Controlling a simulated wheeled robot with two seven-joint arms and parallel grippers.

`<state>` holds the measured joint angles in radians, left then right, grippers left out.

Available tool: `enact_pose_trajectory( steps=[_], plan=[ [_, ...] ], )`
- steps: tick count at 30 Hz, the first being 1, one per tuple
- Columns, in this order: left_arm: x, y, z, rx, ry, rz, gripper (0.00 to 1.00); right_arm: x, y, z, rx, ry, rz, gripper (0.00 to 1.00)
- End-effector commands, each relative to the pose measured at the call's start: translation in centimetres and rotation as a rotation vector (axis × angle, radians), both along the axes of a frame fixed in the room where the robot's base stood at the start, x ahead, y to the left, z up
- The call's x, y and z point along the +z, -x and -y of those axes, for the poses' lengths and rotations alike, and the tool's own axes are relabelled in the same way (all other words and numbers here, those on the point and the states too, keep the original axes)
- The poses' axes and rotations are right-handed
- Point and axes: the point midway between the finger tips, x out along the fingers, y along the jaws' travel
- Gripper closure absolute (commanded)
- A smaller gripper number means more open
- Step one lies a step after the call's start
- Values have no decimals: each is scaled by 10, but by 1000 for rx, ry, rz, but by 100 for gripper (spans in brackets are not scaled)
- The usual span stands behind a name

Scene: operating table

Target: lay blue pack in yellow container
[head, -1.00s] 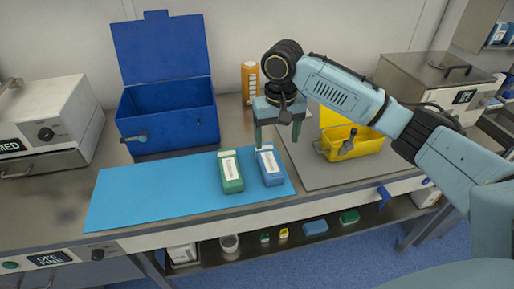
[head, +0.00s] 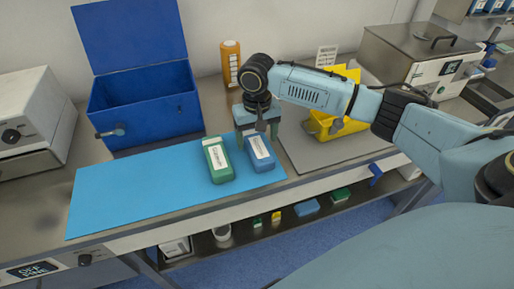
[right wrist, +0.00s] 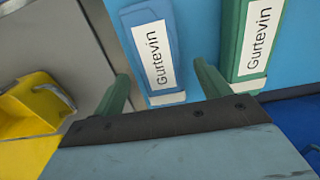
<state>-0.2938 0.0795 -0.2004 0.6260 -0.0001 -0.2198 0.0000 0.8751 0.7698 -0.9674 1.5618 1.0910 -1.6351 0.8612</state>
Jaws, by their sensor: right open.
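The blue pack (head: 260,153) with a white label lies on the blue mat (head: 130,190), just right of a green pack (head: 217,160). My right gripper (head: 257,138) is open, above the far end of the blue pack. In the right wrist view the blue pack (right wrist: 151,45) lies beyond and between the two green fingers (right wrist: 165,90), and the green pack (right wrist: 252,40) is by the finger on the right. The yellow container (head: 325,122) stands open on a grey mat right of the gripper, partly behind my arm; it also shows in the right wrist view (right wrist: 30,105). My left gripper is out of view.
An open blue box (head: 145,105) stands behind the mat at left. An orange bottle (head: 231,62) stands at the back. A metal sterilizer-like box (head: 415,60) is at right. The left part of the blue mat is clear.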

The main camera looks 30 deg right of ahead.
Motion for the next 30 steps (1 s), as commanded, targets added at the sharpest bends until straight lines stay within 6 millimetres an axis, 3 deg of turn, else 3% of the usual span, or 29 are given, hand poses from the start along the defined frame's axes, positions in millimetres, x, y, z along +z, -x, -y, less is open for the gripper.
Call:
enact_pose_trajectory(
  steps=[3, 6, 14, 27, 30],
  plan=[
    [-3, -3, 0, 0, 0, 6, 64, -20, 1, 0, -1, 1, -2, 25],
    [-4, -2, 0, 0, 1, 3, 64, -28, 1, 0, 0, 1, 0, 25],
    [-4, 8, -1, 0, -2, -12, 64, -30, 1, 0, 0, 0, 1, 25],
    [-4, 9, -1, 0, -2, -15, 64, -29, 1, 0, 1, 0, 2, 82],
    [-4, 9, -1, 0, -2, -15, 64, -29, 1, 0, 1, 0, 2, 83]
  ],
)
